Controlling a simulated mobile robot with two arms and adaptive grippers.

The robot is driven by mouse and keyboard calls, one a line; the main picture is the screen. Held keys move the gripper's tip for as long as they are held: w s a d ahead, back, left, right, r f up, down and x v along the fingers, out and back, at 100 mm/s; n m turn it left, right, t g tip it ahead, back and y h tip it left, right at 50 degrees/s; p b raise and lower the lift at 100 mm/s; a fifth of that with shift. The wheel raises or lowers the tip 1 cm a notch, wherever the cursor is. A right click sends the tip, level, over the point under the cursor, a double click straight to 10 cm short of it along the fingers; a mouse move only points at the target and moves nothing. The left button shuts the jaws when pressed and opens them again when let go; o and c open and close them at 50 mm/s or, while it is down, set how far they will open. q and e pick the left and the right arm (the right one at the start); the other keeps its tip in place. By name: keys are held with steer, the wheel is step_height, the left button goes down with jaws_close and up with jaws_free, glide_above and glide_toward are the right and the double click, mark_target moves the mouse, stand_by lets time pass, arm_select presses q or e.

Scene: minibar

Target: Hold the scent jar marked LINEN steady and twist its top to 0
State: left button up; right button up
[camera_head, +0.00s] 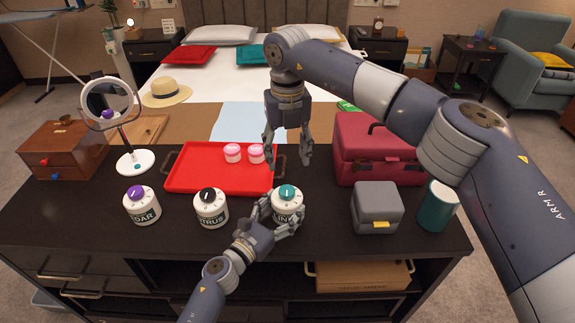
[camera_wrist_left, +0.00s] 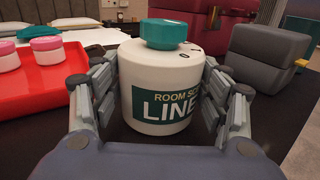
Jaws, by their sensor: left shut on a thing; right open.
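The LINEN scent jar (camera_head: 287,209) is white with a dark green label and a teal top (camera_head: 287,192). It stands upright on the dark counter, just in front of the red tray. In the left wrist view the jar (camera_wrist_left: 158,75) fills the middle, its teal top (camera_wrist_left: 163,33) above, with a 0 mark on the jar's upper right. My left gripper (camera_head: 276,216) is shut on the jar's body, one finger on each side. My right gripper (camera_head: 289,158) is open and empty, pointing down above and behind the jar, apart from its top.
Two more scent jars, with a purple top (camera_head: 142,206) and a black top (camera_head: 211,208), stand to the left. The red tray (camera_head: 200,180) holds two pink-lidded jars. A grey box (camera_head: 376,208), green cylinder (camera_head: 438,206) and crimson case (camera_head: 375,150) stand right.

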stand_by(0.4)
arm_select(q)
steer(key=o, duration=1.3)
steer(key=shift+c, duration=0.2)
